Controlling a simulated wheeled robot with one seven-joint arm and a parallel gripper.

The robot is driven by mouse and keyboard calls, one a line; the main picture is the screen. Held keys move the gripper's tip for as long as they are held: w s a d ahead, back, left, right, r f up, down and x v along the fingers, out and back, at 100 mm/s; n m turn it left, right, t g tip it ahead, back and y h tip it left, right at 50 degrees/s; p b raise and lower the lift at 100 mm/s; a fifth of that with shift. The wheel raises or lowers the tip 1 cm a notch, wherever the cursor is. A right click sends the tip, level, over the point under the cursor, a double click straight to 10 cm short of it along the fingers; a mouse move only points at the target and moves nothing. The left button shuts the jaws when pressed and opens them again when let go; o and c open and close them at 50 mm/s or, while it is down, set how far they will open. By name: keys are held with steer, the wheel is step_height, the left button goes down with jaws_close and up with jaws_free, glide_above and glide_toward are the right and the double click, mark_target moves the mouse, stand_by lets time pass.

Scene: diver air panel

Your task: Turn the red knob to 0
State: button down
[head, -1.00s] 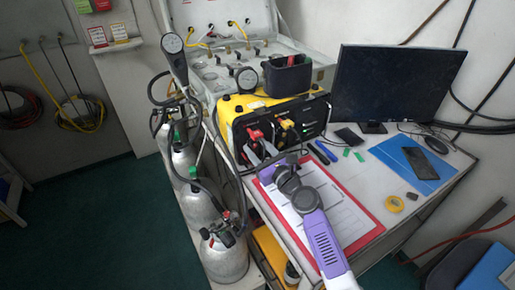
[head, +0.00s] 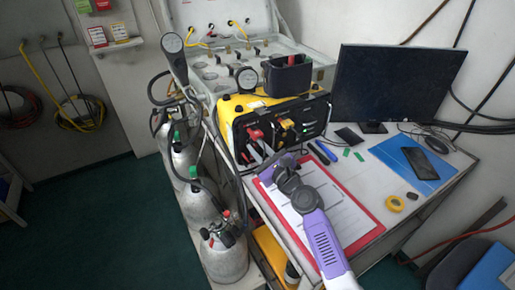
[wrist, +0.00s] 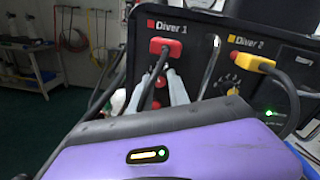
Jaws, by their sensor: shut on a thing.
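The yellow-cased air panel (head: 228,107) stands on the desk with its black front toward me. In the wrist view its left section is labelled Diver 1 (wrist: 170,27), with a red plug (wrist: 168,47) and cable below the label. My gripper (wrist: 166,88) reaches the panel just under that plug, its two grey fingers shut on the red knob (wrist: 160,82). Only a little red of the knob shows between the fingers, so its pointer and scale cannot be read. In the head view my gripper (head: 258,149) is at the panel's left front, and the knob is hidden.
A yellow plug (wrist: 252,62) sits right of the gripper under Diver 2. The red plug's cable hangs close to the fingers. A red clipboard (head: 372,212) lies under my wrist. Gas cylinders (head: 225,260) stand left of the desk. A monitor (head: 395,85) stands behind right.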

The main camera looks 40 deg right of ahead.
steer(key=n, duration=0.5)
steer(key=shift+n+b, duration=0.3)
steer(key=n+b, duration=0.1)
steer(key=n, duration=0.4)
steer(key=shift+a, duration=0.1)
steer(key=shift+n, duration=0.4)
steer(key=c, duration=1.2)
jaws_free()
steer(key=shift+c, duration=0.2)
